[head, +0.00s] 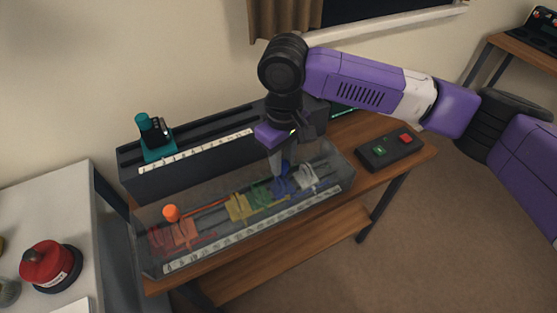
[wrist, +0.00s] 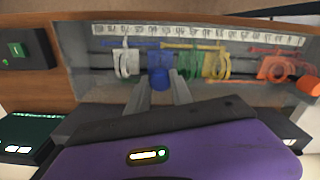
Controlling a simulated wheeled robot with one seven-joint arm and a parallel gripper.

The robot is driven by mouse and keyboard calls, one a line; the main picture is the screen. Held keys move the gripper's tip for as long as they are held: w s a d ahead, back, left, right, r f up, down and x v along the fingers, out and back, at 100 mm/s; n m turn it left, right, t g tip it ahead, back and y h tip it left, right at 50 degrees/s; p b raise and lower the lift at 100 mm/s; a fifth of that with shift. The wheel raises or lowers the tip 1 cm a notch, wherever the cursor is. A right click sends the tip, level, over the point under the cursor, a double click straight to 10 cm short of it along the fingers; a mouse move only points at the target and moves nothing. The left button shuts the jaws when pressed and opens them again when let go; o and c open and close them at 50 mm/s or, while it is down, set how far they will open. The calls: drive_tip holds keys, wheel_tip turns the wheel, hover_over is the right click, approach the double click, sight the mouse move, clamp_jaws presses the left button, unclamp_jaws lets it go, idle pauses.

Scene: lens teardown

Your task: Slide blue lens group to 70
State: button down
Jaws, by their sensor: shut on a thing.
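The blue lens group (head: 284,184) sits on the rails inside a clear trough, between the green group (head: 260,195) and the white group (head: 307,176). In the wrist view its blue knob (wrist: 160,78) is between my gripper's fingers (wrist: 160,90). My gripper (head: 277,168) reaches down from above and is shut on the blue lens group. A numbered scale (head: 235,242) runs along the trough's front edge and also shows in the wrist view (wrist: 200,33). Its numbers are too small to read surely.
The yellow group (head: 238,208) is left of green. An orange group (head: 184,232) with an orange knob (head: 171,212) is at the trough's left end. A dark housing (head: 195,160) stands behind. A button box (head: 390,149) with green and red buttons is at right.

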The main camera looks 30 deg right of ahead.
drive_tip(key=d+p, duration=0.1)
drive_tip(key=d, duration=0.6)
drive_tip(key=shift+d, duration=0.4)
drive_tip(key=c, duration=1.1)
unclamp_jaws()
drive_tip(key=shift+d, duration=0.15)
drive_tip(key=shift+r, duration=0.15)
wheel_tip(320, 180, up, 8)
drive_tip(key=shift+f, duration=0.2)
